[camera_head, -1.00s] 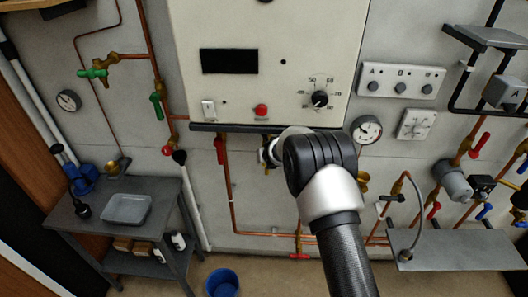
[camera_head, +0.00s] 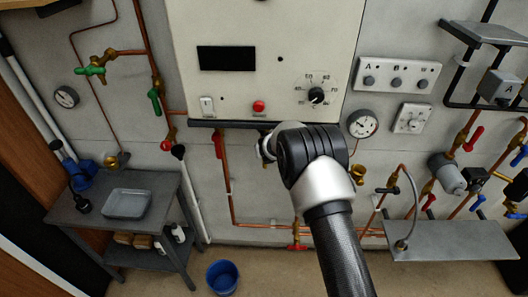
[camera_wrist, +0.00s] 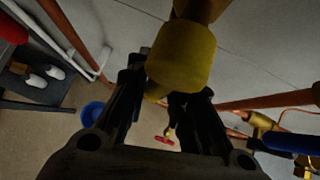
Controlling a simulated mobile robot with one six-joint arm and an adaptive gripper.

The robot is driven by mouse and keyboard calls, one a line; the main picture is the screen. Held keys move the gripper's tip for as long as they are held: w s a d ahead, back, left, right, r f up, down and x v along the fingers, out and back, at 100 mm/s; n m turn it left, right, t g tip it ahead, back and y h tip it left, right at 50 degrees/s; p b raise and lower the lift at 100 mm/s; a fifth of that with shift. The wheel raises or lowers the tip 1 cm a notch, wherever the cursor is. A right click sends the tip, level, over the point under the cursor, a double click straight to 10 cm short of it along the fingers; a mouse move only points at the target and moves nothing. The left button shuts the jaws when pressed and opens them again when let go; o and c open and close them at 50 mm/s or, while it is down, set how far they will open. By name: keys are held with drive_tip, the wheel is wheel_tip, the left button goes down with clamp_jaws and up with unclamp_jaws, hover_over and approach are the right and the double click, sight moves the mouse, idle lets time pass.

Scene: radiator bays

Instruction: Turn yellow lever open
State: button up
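A yellow, rounded piece (camera_wrist: 180,62), which looks like the yellow lever or its grip, hangs large at the top centre of the wrist view. The fingers of my gripper (camera_wrist: 162,98) stand apart on either side of its lower end, with floor visible between them. I cannot tell whether either finger touches it. In the head view my wrist covers this spot below the big white panel, so the lever and my fingertips are hidden there.
Copper pipes with red-handled (camera_head: 217,145) and green-handled (camera_head: 154,102) valves run around. A blue handle (camera_wrist: 290,141) is close on the right in the wrist view. A round gauge (camera_head: 362,124), grey shelf (camera_head: 450,240), grey table (camera_head: 75,215) and blue bucket (camera_head: 222,276) stand around.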

drive_tip(key=o, duration=0.4)
drive_tip(key=shift+d, duration=0.1)
drive_tip(key=shift+f+b, duration=0.1)
drive_tip(key=shift+b, duration=0.2)
